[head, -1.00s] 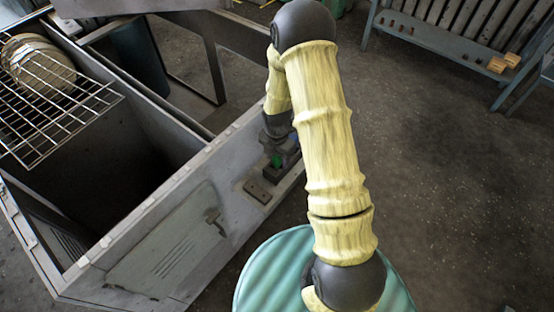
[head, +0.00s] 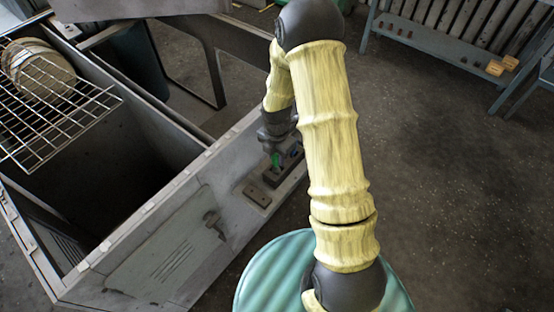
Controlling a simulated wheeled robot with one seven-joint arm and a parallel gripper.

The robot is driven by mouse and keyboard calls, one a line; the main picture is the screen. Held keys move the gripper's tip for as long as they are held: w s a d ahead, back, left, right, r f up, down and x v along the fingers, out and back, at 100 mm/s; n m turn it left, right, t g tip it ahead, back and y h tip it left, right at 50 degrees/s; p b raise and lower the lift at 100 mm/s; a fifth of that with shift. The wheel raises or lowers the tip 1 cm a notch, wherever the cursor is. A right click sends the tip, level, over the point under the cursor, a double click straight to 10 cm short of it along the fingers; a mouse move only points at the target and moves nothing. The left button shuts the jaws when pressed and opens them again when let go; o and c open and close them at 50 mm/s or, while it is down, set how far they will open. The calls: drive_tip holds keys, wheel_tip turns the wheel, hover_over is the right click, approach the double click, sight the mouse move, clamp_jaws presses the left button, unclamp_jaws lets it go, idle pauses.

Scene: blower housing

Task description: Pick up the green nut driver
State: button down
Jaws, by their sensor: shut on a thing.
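The green nut driver (head: 276,160) shows as a small green patch at my gripper (head: 275,158), near the middle of the head view. My gripper is shut on it, just above a dark block (head: 284,172) on the grey housing's ledge. My arm and wrist hide much of the gripper, and the fingertips are too small to make out well. I cannot tell whether the driver's lower end is still in the block.
The grey housing (head: 150,240) has a deep open cavity at left, with a wire rack (head: 60,110) holding round plates above it. A small flat block (head: 257,194) lies beside the dark block. A blue-grey bench (head: 440,50) stands far right.

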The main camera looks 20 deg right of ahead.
wheel_tip(320, 180, up, 7)
drive_tip(key=shift+r+p, duration=0.1)
drive_tip(key=shift+p, duration=0.2)
